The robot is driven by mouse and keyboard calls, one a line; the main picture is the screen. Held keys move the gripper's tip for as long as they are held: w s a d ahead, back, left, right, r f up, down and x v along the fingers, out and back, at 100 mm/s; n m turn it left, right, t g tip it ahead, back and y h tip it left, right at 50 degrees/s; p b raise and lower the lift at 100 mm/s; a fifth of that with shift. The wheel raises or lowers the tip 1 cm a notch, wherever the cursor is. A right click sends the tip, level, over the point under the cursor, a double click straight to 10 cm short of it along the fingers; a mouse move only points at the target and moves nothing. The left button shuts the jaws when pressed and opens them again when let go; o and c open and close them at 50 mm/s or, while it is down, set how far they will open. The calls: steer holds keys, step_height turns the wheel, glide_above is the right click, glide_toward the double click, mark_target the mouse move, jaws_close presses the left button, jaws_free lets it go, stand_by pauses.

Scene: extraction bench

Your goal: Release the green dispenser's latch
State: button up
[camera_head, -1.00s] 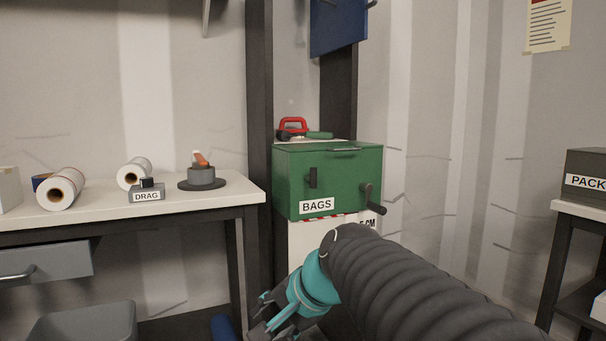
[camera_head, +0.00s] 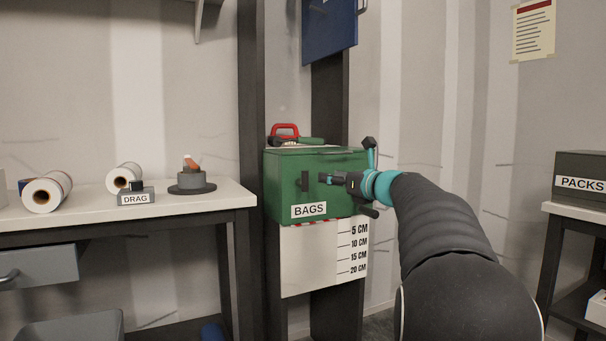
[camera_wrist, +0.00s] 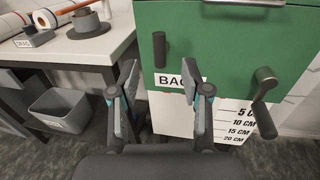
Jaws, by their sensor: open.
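The green dispenser (camera_head: 283,168) is a box labelled BAGS, standing at the middle of the head view; its front fills the upper right of the wrist view (camera_wrist: 220,50). A dark upright latch handle (camera_head: 305,181) is on the left of its front, and shows in the wrist view (camera_wrist: 159,49). A dark crank (camera_head: 368,211) is at the front's lower right, also in the wrist view (camera_wrist: 265,100). My gripper (camera_head: 325,179) is raised in front of the dispenser, right of the latch in the head view. In the wrist view its fingers (camera_wrist: 160,78) are apart and empty, below the latch.
A white panel with a centimetre scale (camera_head: 315,262) hangs below the dispenser. The left bench (camera_head: 215,195) holds white rolls (camera_head: 47,190) and a DRAG block (camera_head: 136,197). A PACKS box (camera_head: 582,180) stands at right.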

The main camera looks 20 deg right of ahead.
mark_target(305, 172)
steer(key=p+x, duration=0.1)
steer(key=x, duration=1.1)
steer(key=shift+a+f, duration=0.1)
jaws_close()
